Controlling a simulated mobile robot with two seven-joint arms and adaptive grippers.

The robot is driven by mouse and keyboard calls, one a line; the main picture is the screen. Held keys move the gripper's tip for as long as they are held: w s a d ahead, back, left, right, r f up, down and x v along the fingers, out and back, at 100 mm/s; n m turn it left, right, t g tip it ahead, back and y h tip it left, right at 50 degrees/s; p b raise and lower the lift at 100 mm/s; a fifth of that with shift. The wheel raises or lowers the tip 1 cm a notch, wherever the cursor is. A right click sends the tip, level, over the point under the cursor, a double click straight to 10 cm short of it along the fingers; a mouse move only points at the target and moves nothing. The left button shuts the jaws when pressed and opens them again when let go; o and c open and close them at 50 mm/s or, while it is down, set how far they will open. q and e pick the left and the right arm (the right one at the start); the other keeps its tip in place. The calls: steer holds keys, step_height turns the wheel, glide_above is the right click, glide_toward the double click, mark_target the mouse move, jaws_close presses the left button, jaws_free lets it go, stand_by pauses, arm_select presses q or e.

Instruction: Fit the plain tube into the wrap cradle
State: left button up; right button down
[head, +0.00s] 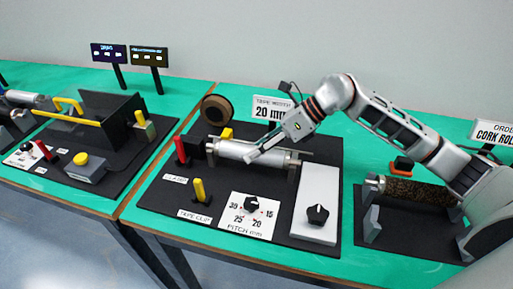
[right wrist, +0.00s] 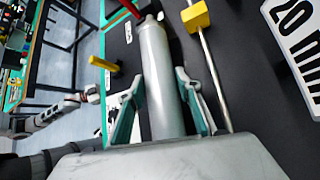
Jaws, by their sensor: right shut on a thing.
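The plain tube (head: 237,151) is a smooth grey cylinder lying level along the wrap cradle. The cradle's dark left support (head: 198,149) and grey right support (head: 294,168) stand at its ends. My right gripper (head: 270,147) is shut on the tube towards its right end. In the right wrist view the tube (right wrist: 158,70) runs lengthwise between the two fingers. I cannot tell whether it rests fully on both supports. My left gripper (right wrist: 91,94) shows small at the left of the right wrist view, away from the tube, its jaws too small to read.
A thin rod with a yellow block (right wrist: 195,17) runs beside the tube.

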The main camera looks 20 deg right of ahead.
steer(key=shift+f, duration=0.1)
steer(key=c, duration=1.3)
jaws_free()
steer(key=v, duration=1.2)
